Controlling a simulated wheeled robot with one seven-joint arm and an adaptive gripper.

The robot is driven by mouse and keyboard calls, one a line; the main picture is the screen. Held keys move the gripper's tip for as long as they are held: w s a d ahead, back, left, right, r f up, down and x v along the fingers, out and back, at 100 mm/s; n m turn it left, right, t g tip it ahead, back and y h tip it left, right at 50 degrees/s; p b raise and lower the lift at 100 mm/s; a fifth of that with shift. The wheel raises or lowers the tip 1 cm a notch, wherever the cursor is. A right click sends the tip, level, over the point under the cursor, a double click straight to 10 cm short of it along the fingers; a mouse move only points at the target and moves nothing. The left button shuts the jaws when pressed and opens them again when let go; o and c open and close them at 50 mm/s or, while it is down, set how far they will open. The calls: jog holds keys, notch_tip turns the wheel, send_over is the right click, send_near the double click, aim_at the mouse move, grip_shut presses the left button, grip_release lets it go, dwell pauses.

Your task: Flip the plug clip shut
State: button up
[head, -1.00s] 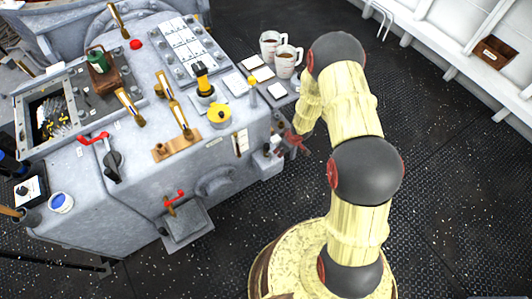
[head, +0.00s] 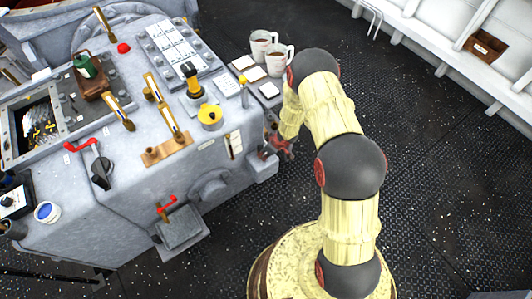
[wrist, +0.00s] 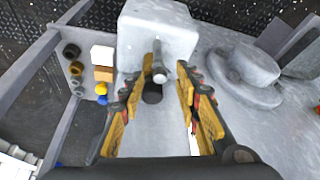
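In the wrist view, a small upright grey lever with a rounded end (wrist: 159,70) stands against a pale grey block (wrist: 160,30); it looks like the plug clip. A dark round socket or plug (wrist: 152,93) lies just below it. My gripper (wrist: 157,78) is open, with one yellow-and-black finger on each side of the lever and gaps visible on both sides. In the head view my gripper (head: 280,148) is small and dark red, beside the low box (head: 263,167) at the console's right end. The clip is too small there to make out.
The grey console (head: 120,190) carries levers, a yellow knob (head: 210,115) and a red-handled crank (head: 100,170). In the wrist view a round fitting (wrist: 250,70) is at right and a compartmented tray (wrist: 75,100) at left. The dark floor is clear at right.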

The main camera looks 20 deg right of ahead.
jog(key=shift+c, duration=0.4)
jog(key=c, duration=0.7)
grip_shut()
jog(key=shift+a+m+h+b, duration=0.1)
jog(key=shift+m+h+b, duration=0.3)
jog(key=shift+m+b, duration=0.95)
jog(key=shift+m, duration=0.15)
jog(key=o, duration=0.7)
grip_release()
jog(key=shift+c, duration=0.2)
